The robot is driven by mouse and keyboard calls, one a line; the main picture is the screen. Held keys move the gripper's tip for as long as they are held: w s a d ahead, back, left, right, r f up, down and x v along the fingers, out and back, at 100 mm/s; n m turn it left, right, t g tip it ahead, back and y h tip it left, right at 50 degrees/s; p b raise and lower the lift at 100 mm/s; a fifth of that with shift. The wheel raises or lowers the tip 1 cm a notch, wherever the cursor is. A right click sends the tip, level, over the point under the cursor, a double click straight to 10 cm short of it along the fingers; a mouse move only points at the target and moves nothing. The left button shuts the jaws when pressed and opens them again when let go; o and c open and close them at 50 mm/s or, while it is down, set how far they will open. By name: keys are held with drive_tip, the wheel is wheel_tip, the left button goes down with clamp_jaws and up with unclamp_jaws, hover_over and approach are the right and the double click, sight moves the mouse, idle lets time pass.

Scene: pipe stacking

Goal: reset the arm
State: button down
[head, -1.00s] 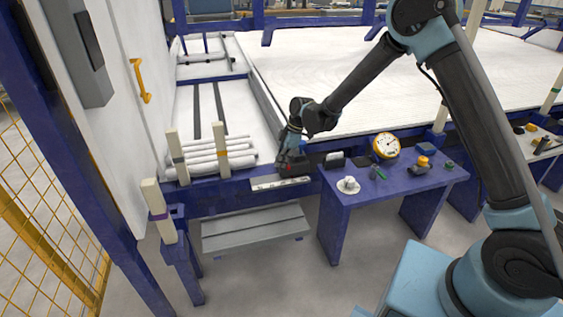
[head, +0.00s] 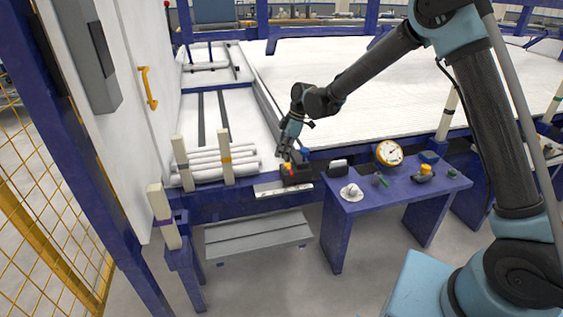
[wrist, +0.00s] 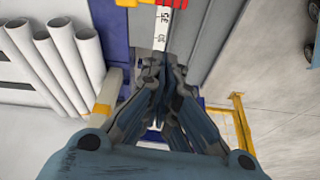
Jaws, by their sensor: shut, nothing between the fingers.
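My gripper (head: 286,155) hangs at the end of my arm in the head view, just above a small dark block with red and yellow parts (head: 296,172) on the blue beam. I cannot tell whether it touches that block. In the wrist view my gripper (wrist: 158,122) points down with its fingers together and nothing between them. White pipes (head: 210,164) lie stacked to the left of my gripper, behind two cream posts. They also show in the wrist view (wrist: 50,60), left of the fingers.
A blue table (head: 410,188) to the right holds a round yellow gauge (head: 389,153), a white round piece (head: 351,193) and small parts. A marked white strip (head: 283,190) lies on the beam (head: 225,197). A grey step (head: 258,238) is below. A white wall and yellow fence stand left.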

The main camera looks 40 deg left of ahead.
drive_tip(key=shift+w+d+r, duration=0.15)
drive_tip(key=shift+w+r, duration=0.05)
drive_tip(key=shift+r, duration=0.3)
